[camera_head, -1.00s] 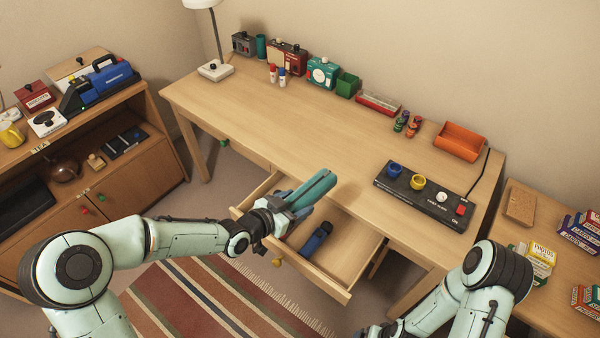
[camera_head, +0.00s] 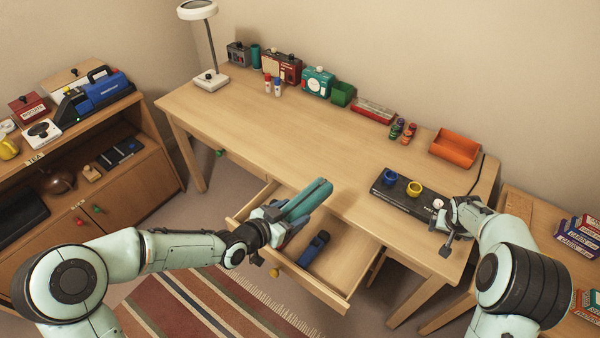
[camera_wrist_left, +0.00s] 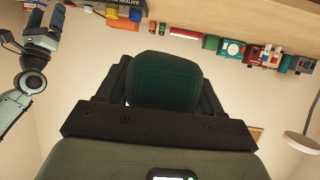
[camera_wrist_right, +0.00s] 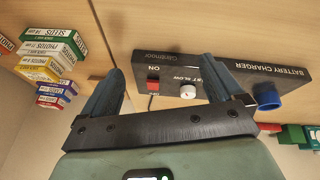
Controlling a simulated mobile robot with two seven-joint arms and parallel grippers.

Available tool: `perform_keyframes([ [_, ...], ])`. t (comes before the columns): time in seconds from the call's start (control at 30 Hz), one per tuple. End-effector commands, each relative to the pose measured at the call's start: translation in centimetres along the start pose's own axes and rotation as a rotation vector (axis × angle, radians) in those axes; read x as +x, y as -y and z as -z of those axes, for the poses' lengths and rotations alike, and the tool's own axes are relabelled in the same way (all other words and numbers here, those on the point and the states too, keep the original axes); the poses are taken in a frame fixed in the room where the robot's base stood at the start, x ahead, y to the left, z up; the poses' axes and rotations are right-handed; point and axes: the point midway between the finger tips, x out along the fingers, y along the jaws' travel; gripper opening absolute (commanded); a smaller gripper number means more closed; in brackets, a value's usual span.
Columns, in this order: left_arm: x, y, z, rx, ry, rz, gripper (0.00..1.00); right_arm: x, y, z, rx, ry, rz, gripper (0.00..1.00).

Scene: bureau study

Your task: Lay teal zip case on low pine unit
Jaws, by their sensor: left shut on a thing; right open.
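The teal zip case (camera_head: 308,199) is held by my left gripper (camera_head: 277,222), above the open desk drawer. In the left wrist view, the dark green case (camera_wrist_left: 166,80) sits between the shut fingers. The low pine unit (camera_head: 545,228), which I take to be the light-wood unit at the right edge, stands beside the desk and is partly hidden by my right arm. My right gripper (camera_head: 456,214) is open and empty over the right end of the battery charger, whose label shows in the right wrist view (camera_wrist_right: 225,78).
The open drawer (camera_head: 345,252) holds a blue torch (camera_head: 313,247). The battery charger (camera_head: 400,200) with a blue and a yellow cup lies on the desk. Several small boxes (camera_head: 578,236) sit on the pine unit. The desk's middle (camera_head: 290,135) is clear.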

Motion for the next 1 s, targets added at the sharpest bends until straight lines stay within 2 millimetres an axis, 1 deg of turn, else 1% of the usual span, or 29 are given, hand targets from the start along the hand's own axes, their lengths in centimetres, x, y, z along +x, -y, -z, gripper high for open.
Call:
perform_keyframes([
  [0.03, 0.0, 0.0, 0.1, 0.001, -0.001, 0.0, 0.32, -1.1, 3.1, 1.3, 0.004, 0.004, 0.017, 0.94],
  [0.13, 0.0, 0.0, 0.1, 0.001, -0.001, 0.0, 0.32, -3.5, 8.5, 2.9, 0.031, 0.028, 0.039, 0.94],
  [0.17, 0.0, 0.0, 0.1, 0.001, -0.001, 0.0, 0.32, -4.4, 10.0, 3.3, 0.041, 0.035, 0.045, 0.94],
  [0.2, 0.0, 0.0, 0.1, 0.001, -0.001, 0.0, 0.32, -5.5, 12.1, 3.6, 0.052, 0.046, 0.053, 0.94],
  [0.27, 0.0, 0.0, 0.1, 0.001, -0.001, 0.0, 0.32, -7.4, 15.2, 4.0, 0.07, 0.06, 0.064, 0.94],
  [0.3, 0.0, 0.0, 0.1, 0.001, -0.002, 0.0, 0.32, -8.8, 17.2, 4.1, 0.081, 0.073, 0.071, 0.94],
  [0.37, 0.0, 0.0, 0.1, 0.001, -0.002, 0.0, 0.32, -10.9, 20.1, 4.0, 0.099, 0.09, 0.08, 0.94],
  [0.4, 0.0, 0.0, 0.1, 0.001, -0.002, 0.0, 0.32, -12.4, 22.0, 3.9, 0.112, 0.101, 0.086, 0.94],
  [0.43, 0.0, 0.0, 0.1, 0.001, -0.002, 0.0, 0.32, -13.5, 23.3, 3.6, 0.121, 0.111, 0.09, 0.94],
  [0.47, 0.0, 0.0, 0.1, 0.001, -0.002, 0.0, 0.32, -14.7, 24.7, 3.4, 0.129, 0.122, 0.093, 0.94],
  [0.5, 0.0, 0.0, 0.1, 0.001, -0.002, 0.0, 0.32, -16.3, 26.4, 3.0, 0.142, 0.134, 0.097, 0.94],
  [0.57, 0.0, 0.0, 0.1, 0.001, -0.001, 0.0, 0.32, -18.8, 28.8, 2.1, 0.158, 0.156, 0.102, 0.94],
  [0.6, 0.0, 0.0, 0.1, 0.001, -0.001, 0.0, 0.32, -20.4, 30.2, 1.5, 0.17, 0.17, 0.104, 0.94],
  [0.7, 0.0, 0.0, 0.1, 0.001, -0.002, 0.0, 0.32, -24.1, 33.1, -0.3, 0.196, 0.204, 0.106, 0.94],
  [0.8, 0.0, 0.0, 0.1, 0.001, -0.001, 0.0, 0.32, -27.1, 35.1, -1.9, 0.216, 0.232, 0.104, 0.94],
  [0.9, 0.0, 0.0, 0.1, 0.001, -0.001, 0.0, 0.32, -29.1, 36.3, -3.2, 0.231, 0.254, 0.099, 0.94],
  [1.0, 0.0, 0.0, 0.1, 0.001, -0.001, 0.0, 0.32, -30.2, 36.8, -3.9, 0.24, 0.266, 0.096, 0.94],
])
